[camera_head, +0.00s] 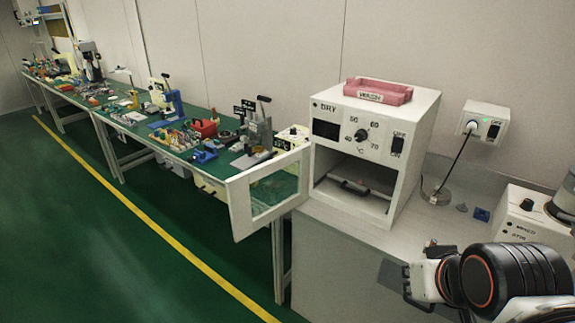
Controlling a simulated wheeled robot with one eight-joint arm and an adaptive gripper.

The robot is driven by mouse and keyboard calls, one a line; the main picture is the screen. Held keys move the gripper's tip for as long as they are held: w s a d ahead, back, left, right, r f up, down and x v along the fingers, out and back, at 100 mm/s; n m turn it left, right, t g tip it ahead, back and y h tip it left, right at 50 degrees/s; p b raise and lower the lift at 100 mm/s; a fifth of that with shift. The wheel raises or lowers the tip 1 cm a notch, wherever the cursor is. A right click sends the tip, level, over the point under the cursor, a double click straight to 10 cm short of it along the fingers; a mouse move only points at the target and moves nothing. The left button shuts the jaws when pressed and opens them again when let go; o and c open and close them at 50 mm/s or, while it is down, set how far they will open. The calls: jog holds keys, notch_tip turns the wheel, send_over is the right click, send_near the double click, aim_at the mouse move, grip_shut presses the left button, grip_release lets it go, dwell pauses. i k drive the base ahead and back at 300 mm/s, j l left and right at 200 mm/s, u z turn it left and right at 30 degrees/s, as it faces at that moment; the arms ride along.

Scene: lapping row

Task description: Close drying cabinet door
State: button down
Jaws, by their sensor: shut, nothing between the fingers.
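The white drying cabinet (404,183), marked DRY, stands on a grey counter. Its door (238,207), a white frame with a clear window, is hinged at the cabinet's left edge. The door stands wide open, swung out to the left past the counter's edge. My gripper (412,281) is at the lower right, in front of and to the right of the cabinet. It is shut and empty, apart from the door.
A pink tray (378,91) sits on top of the cabinet. A white control box (525,222) stands at the right, and a wall socket box (483,122) with a cable is behind. A long green workbench (140,118) full of tools runs left. Green floor is clear at left.

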aim_at(239, 199)
jog(key=i+j+z, duration=0.15)
jog(key=j+z, duration=0.5)
jog(key=z, duration=0.15)
jog(key=i+j, duration=0.15)
jog(key=j, duration=0.3)
jog(key=i+j+z, duration=0.1)
jog(key=j, duration=0.3)
jog(key=i+j, duration=0.15)
jog(key=j, duration=0.3)
jog(key=i+j+z, duration=0.1)
jog(key=j, duration=0.35)
jog(key=i+j+z, duration=0.1)
jog(key=j, duration=0.35)
jog(key=i+j, duration=0.1)
jog(key=j, duration=0.35)
jog(key=k+j, duration=0.3)
jog(key=j, duration=0.15)
jog(key=k+j, duration=0.3)
jog(key=j, duration=0.2)
jog(key=k+j+z, duration=0.1)
jog(key=k+j, duration=0.15)
jog(key=j, duration=0.2)
